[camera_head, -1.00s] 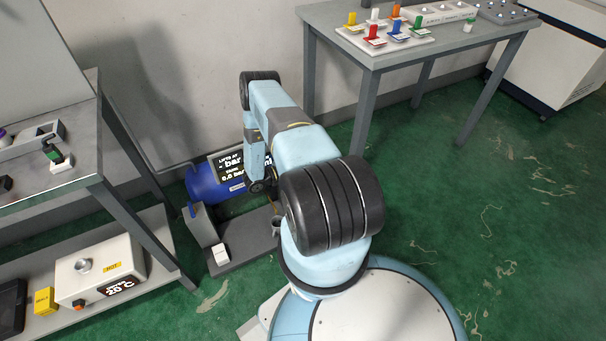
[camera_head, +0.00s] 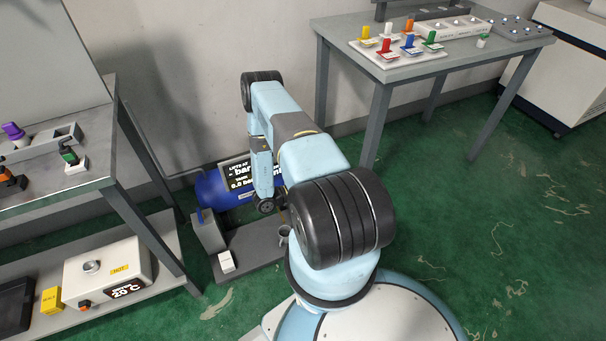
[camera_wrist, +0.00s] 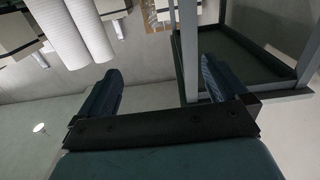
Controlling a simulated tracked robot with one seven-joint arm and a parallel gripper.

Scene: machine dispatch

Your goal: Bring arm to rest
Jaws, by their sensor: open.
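My arm rises from my round base in the head view and bends forward over the floor. Its far end is partly hidden behind my own links, and the fingers do not show clearly there. In the wrist view, my gripper (camera_wrist: 158,88) shows its two dark fingers spread wide apart. Nothing is between them. Past the fingers, the wrist view shows a grey wall, white cylinders (camera_wrist: 72,30) at the top left and a grey frame (camera_wrist: 188,60) at the right.
A blue tank (camera_head: 212,191) and a grey stand (camera_head: 252,250) are on the floor behind my arm. A shelf (camera_head: 95,190) with a hot plate box (camera_head: 108,268) is at left. A table (camera_head: 385,72) with coloured pieces is at back right. Green floor (camera_head: 480,240) is clear at right.

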